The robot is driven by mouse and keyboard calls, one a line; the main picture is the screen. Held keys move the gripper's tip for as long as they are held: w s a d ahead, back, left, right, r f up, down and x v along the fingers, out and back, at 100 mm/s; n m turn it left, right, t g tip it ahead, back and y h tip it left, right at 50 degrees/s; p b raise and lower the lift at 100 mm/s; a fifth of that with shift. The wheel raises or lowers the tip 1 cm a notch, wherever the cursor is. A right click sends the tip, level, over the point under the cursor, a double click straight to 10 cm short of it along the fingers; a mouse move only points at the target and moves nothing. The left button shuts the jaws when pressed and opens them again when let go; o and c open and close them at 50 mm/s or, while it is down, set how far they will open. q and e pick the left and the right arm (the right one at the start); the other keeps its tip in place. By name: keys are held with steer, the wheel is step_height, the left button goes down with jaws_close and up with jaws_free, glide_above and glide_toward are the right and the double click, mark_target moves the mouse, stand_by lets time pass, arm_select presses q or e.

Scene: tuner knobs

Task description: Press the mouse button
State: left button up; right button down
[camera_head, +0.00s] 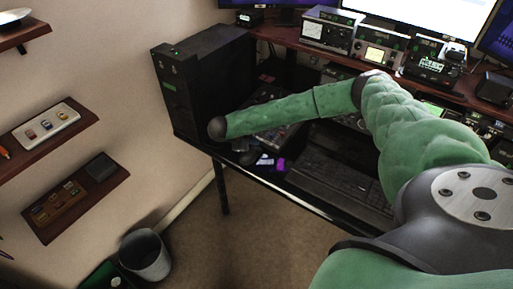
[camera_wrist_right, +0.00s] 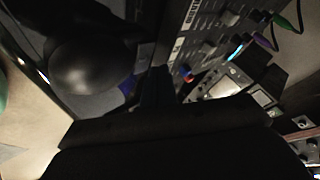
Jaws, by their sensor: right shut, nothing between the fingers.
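The mouse (camera_wrist_right: 88,66) appears to be the dark, glossy rounded shape at the left of the right wrist view. It lies on a grey surface, beside my right gripper (camera_wrist_right: 157,82). The gripper's dark fingers are together and empty. I cannot tell whether they touch the mouse. The mouse cannot be clearly made out there. My left gripper is not in view.
A black computer tower (camera_head: 205,80) stands at the desk's left end. A dark keyboard (camera_head: 335,180) lies near the front edge, with a small purple item (camera_head: 281,165) to its left. Radio units (camera_head: 327,32) line the raised shelf. A bin (camera_head: 146,256) stands on the floor.

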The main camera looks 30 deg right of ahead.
mark_target(254, 148)
steer(key=shift+r, duration=0.1)
steer(key=shift+r+p, duration=1.15)
steer(key=shift+r, duration=1.3)
